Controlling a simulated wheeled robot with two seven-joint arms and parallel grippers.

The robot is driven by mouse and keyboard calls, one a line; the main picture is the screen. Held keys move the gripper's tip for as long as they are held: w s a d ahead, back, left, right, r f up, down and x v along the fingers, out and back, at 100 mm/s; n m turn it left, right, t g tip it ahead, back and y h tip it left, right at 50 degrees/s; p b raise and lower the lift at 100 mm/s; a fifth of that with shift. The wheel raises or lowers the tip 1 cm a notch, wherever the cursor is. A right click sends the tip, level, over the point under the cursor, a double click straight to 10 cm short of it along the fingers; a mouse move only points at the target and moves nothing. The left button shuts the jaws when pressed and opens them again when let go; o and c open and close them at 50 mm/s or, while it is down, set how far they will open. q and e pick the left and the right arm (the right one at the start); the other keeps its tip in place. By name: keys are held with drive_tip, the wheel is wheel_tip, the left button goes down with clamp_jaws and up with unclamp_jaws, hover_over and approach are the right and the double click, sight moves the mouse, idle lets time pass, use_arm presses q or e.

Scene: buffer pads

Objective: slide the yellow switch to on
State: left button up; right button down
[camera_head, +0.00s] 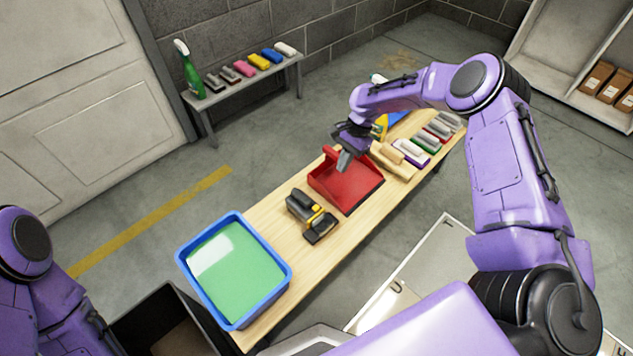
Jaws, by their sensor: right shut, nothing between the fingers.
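A dark tool with a yellow switch (315,216) lies on the wooden bench, between the blue tub and the red dustpan. The switch is a small yellow patch near the tool's middle; its position is too small to read. My right gripper (345,160) is shut and empty, above the back edge of the red dustpan, behind and to the right of the tool and apart from it. My left arm shows at the lower left, but its gripper is not in view.
The blue tub (183,262) with green liquid stands at the bench's near left end. The red dustpan (362,194) lies right of the tool. Several coloured blocks (412,151) lie farther right. A grey shelf (245,81) with a green spray bottle (189,75) stands behind.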

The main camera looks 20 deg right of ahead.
sight(316, 208)
drive_tip(key=a+f, duration=0.2)
drive_tip(key=f, duration=0.1)
drive_tip(key=s+a+f+b, duration=0.1)
drive_tip(key=a+f, duration=0.2)
drive_tip(key=s+a+f+b, duration=0.1)
drive_tip(key=a+f, duration=0.1)
drive_tip(key=f, duration=0.1)
drive_tip(key=shift+s+a, duration=0.15)
